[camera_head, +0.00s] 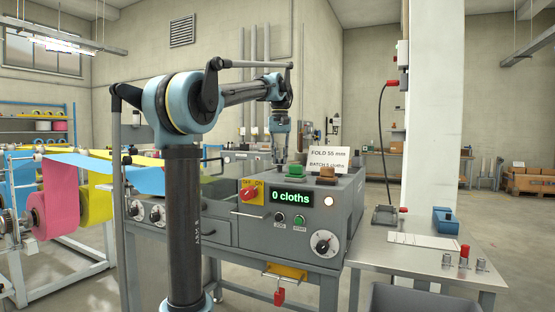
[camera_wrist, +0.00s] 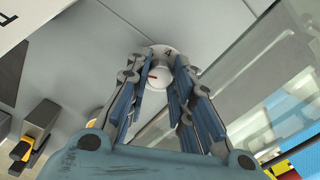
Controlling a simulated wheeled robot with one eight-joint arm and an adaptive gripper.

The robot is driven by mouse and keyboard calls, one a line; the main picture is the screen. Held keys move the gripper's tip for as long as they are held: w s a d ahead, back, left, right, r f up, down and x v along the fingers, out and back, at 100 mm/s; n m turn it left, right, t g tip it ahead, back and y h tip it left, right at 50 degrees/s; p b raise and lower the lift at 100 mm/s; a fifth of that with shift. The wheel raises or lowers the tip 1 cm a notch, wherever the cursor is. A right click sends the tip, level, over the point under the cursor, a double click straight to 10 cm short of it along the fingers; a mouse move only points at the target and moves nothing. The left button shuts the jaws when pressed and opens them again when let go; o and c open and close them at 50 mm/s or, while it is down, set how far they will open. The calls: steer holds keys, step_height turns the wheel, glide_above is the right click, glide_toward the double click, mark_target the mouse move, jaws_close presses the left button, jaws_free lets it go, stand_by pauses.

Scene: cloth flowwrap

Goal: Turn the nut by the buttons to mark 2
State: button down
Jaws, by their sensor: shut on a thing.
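The nut (camera_wrist: 158,77) is a small round grey-white piece with a red mark line, seen between my fingertips in the wrist view. A white dial plate (camera_wrist: 168,51) lies around it, with a figure 4 showing at its far side; other figures are hidden. My gripper (camera_wrist: 160,72) is shut on the nut from above. In the head view my gripper (camera_head: 279,160) points down at the machine top, left of the green button (camera_head: 296,171) and the brown-orange button (camera_head: 327,173). The nut cannot be made out there.
The grey machine (camera_head: 225,232) carries a display reading "0 cloths" (camera_head: 290,197), a red switch (camera_head: 250,193) and a front dial (camera_head: 323,243). A sign card (camera_head: 328,158) stands behind the buttons. A clear panel (camera_wrist: 225,75) rises close right of my fingers in the wrist view.

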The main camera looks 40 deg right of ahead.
steer(key=shift+w, duration=0.2)
steer(key=c, duration=1.4)
jaws_free()
steer(key=shift+s+r, duration=0.1)
steer(key=shift+r, duration=0.05)
step_height(320, 180, up, 12)
steer(key=shift+f, duration=0.2)
steer(key=shift+r, duration=0.1)
